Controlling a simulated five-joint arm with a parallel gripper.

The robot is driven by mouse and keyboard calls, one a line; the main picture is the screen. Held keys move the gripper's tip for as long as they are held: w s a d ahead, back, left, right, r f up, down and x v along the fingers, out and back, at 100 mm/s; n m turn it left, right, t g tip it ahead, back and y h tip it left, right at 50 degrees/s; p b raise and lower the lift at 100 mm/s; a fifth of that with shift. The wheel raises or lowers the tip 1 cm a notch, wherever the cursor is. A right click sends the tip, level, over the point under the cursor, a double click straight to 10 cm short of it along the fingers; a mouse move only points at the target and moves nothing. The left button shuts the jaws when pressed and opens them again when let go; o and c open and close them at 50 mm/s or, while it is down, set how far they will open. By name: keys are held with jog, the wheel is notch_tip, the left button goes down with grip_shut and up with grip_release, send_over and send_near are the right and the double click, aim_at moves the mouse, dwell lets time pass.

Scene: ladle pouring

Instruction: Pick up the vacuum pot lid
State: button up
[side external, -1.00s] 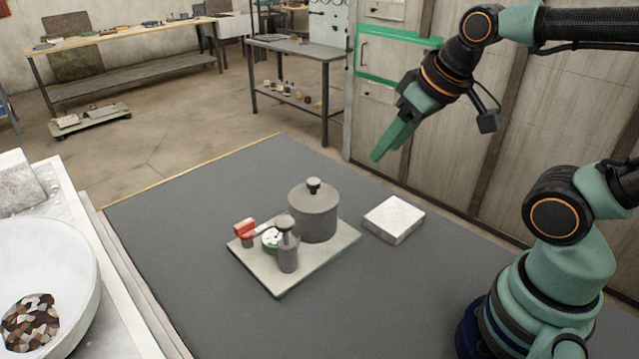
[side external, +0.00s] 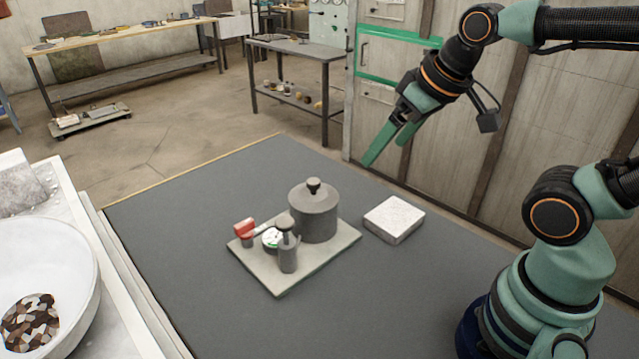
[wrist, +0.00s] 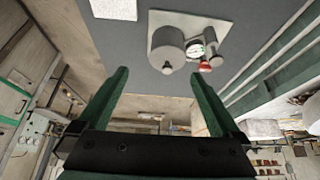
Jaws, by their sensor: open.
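The vacuum pot (side external: 314,222) is a grey cylinder on a pale base plate (side external: 281,281), on the dark table. Its lid (side external: 313,196) sits on top, with a small dark knob (side external: 313,185) at the centre. In the wrist view the pot (wrist: 168,44) appears near the top, beyond my fingers. My gripper (side external: 385,153) is open and empty. It is in the air above and to the right of the pot, well clear of it, and its green fingers (wrist: 158,85) are spread wide in the wrist view.
A round gauge (side external: 271,239), a red-handled valve (side external: 245,231) and a small grey cylinder (side external: 288,254) crowd the plate. A white block (side external: 394,218) lies right of it. A white bowl (side external: 55,265) stands at far left. The table's far part is clear.

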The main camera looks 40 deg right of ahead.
jog(key=m+g, duration=0.6)
jog(key=m, duration=1.7)
send_over(313, 181)
notch_tip(313, 181, down, 2)
notch_tip(313, 181, down, 12)
jog(key=shift+f, duration=0.1)
grip_shut()
